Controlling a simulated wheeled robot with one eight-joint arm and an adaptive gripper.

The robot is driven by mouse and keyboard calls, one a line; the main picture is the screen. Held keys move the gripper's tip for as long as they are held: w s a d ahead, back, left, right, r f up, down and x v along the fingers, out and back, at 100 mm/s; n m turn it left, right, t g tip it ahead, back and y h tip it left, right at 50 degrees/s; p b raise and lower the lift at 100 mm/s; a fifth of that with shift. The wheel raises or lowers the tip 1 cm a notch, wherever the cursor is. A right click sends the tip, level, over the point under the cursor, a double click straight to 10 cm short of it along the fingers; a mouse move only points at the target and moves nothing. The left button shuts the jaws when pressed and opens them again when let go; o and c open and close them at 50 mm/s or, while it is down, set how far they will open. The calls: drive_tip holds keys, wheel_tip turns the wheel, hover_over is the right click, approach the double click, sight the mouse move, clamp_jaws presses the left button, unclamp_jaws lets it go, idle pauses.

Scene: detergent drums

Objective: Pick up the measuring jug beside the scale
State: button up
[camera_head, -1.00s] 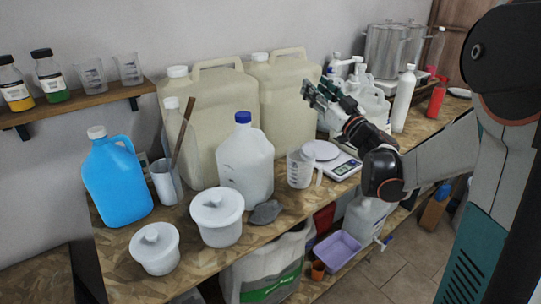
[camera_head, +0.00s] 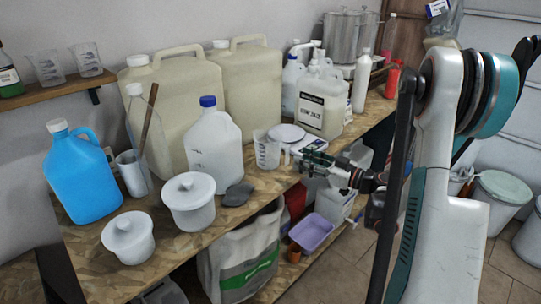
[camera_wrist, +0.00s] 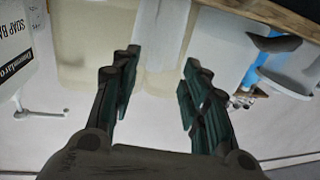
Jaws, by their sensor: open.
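The measuring jug (camera_head: 267,150), small and clear with dark markings, stands upright on the bench, its handle on the right. It is just left of the scale, whose pale round pan (camera_head: 287,133) shows behind my fingers. My gripper (camera_head: 301,160) is open and empty at the bench's front edge, right of the jug and close to its handle; I cannot tell if they touch. In the wrist view my spread fingers (camera_wrist: 162,62) frame pale translucent shapes; which one is the jug is unclear. The scale's display is hidden.
A white jug with a blue cap (camera_head: 213,142) stands left of the measuring jug, with a grey scoop (camera_head: 237,194) in front. Large cream canisters (camera_head: 252,87) stand behind. A labelled soap container (camera_head: 322,105) stands behind the scale. A purple basin (camera_head: 311,232) sits below.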

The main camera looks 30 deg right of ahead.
sight(289, 152)
drive_tip(key=shift+b+x, duration=1.1)
drive_tip(key=shift+x, duration=2.7)
drive_tip(key=shift+w+d+r, duration=0.1)
drive_tip(key=shift+d, duration=0.15)
clamp_jaws()
